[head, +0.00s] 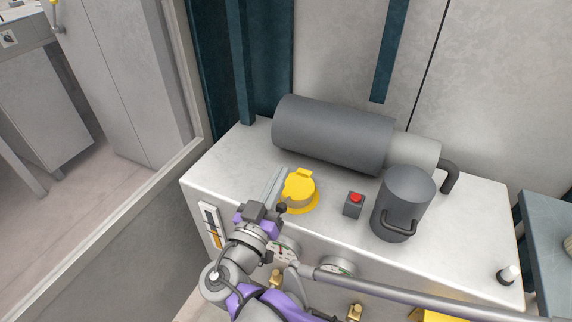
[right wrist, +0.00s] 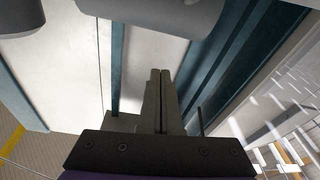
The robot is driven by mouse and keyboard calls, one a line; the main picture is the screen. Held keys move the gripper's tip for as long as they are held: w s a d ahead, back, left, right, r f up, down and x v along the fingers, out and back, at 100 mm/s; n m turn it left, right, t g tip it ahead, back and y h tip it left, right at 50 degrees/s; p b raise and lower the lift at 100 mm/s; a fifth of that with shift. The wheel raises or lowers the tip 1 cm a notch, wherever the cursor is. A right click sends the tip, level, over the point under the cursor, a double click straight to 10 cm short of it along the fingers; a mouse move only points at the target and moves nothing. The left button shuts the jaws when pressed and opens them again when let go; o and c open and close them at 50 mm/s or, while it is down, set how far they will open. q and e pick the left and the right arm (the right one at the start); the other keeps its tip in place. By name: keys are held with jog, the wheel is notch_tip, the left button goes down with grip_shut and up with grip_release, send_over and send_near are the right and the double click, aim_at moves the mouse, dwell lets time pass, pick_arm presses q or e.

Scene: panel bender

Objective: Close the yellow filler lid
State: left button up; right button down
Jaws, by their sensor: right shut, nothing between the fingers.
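The yellow filler lid (head: 299,186) is on the light grey machine top, over a yellow flange, with a small tab at its far edge. It looks roughly level and down on the neck; any small gap under it cannot be made out. My right gripper (head: 276,184) is just left of the lid, its fingers together and empty, pointing away toward the back. Whether it touches the lid's side is unclear. The right wrist view shows the shut fingers (right wrist: 159,100) with nothing between them; the lid is not seen there. My left gripper is not in view.
A large grey cylinder (head: 333,133) lies behind the lid. A red button on a dark box (head: 354,204) and an upright grey canister with a handle (head: 404,204) stand to the right. Gauges (head: 337,266) and a grey rail (head: 430,290) are at the front.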

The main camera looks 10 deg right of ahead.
pick_arm(q)
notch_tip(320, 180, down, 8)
jog(key=b, duration=0.5)
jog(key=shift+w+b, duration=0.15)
jog(key=shift+b, duration=0.15)
pick_arm(e)
notch_tip(320, 180, down, 9)
jog(key=s+a+t+h, duration=0.1)
jog(key=s+a+t, duration=0.1)
jog(key=shift+s+r, duration=0.2)
jog(key=shift+s, duration=0.1)
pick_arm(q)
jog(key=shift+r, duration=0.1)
pick_arm(e)
jog(key=shift+d+f, duration=0.1)
